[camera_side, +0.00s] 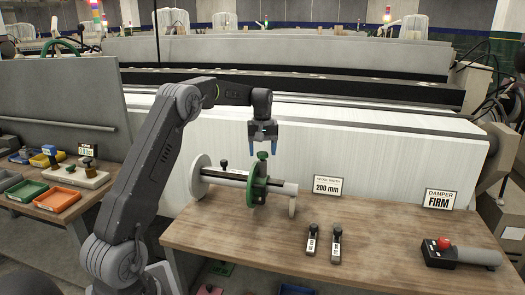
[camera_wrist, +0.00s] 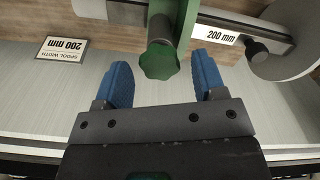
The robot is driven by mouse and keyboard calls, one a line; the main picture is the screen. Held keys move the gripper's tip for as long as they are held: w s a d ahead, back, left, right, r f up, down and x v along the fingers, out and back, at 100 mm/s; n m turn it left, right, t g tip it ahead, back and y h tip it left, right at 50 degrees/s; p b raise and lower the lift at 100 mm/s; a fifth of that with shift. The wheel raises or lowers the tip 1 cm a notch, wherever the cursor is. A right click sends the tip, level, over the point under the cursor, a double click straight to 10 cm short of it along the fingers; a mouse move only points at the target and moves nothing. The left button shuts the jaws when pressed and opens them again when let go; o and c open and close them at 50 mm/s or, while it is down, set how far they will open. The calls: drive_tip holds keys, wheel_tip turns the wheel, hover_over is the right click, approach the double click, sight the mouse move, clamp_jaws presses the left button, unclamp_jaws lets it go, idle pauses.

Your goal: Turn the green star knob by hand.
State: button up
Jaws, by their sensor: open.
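The green star knob (camera_wrist: 159,61) sits on a dark stem on the green flange. In the wrist view it lies between and just beyond my two blue fingertips, with a clear gap on each side. In the side view the knob (camera_side: 262,155) stands on top of the green flange (camera_side: 257,187), which is on a pale horizontal shaft. My gripper (camera_side: 263,149) is above the knob with its blue fingers pointing down. It is open and empty, and it also shows in the wrist view (camera_wrist: 160,72). I cannot tell the exact height gap.
A white disc (camera_side: 200,176) and a small black knob (camera_side: 223,163) are left of the flange. A "200 mm" sign (camera_side: 327,186) and two black-handled pieces (camera_side: 323,242) are on the wooden bench. A "DAMPER FIRM" sign (camera_side: 439,200) and a red-button box (camera_side: 444,246) stand at right.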

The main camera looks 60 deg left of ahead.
drive_tip(key=shift+r, duration=2.9)
wheel_tip(320, 180, up, 12)
